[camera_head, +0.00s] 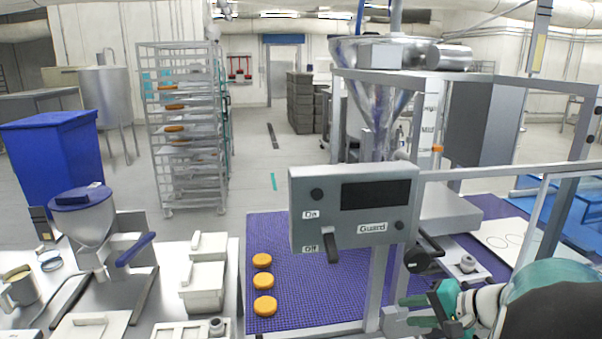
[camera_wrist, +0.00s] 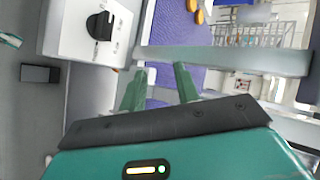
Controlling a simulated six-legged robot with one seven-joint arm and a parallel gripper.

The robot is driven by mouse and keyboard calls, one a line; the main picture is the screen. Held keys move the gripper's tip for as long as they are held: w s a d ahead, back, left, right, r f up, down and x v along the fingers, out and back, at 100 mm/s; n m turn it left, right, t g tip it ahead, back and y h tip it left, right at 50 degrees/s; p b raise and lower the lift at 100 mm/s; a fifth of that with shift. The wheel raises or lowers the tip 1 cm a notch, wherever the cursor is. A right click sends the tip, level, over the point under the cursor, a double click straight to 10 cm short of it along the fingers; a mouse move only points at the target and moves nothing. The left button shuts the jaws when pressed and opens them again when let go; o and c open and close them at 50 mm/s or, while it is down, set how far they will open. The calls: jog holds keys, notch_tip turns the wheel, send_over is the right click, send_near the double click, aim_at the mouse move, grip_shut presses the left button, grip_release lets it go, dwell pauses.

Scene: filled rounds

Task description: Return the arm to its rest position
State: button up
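My arm is green and black and reaches in from the lower right of the head view. My gripper (camera_head: 418,311) is in front of the machine frame, to the right of its post and below the control box. In the wrist view my gripper (camera_wrist: 158,88) shows two green fingers set apart with nothing between them. A metal frame bar and the purple belt lie beyond the fingertips. The grey control box (camera_head: 352,208) has a dark screen, a lever, and the labels "On", "Off" and "Guard".
Several orange rounds (camera_head: 263,281) lie on the purple belt (camera_head: 270,230). The metal frame post (camera_head: 382,275) stands close to my gripper. A white sheet with circles (camera_head: 510,240) lies at the right. A steel table with a hopper (camera_head: 85,222) is at the left. A rack (camera_head: 185,125) stands behind.

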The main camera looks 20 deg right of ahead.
jog(key=s+a+r+n+g+h, duration=0.1)
jog(key=a+n, duration=0.3)
jog(key=a, duration=0.5)
jog(key=s+a+r+n+g+h, duration=0.2)
jog(key=s+a+n, duration=0.1)
jog(key=a, duration=0.5)
jog(key=s+a+r+n+g+h, duration=0.1)
jog(key=s+a+n+h, duration=0.1)
jog(key=a+n, duration=0.3)
jog(key=a, duration=0.4)
jog(key=shift+s+a+r, duration=0.2)
jog(key=shift+s+a, duration=0.1)
jog(key=shift+s, duration=0.1)
jog(key=shift+d, duration=0.2)
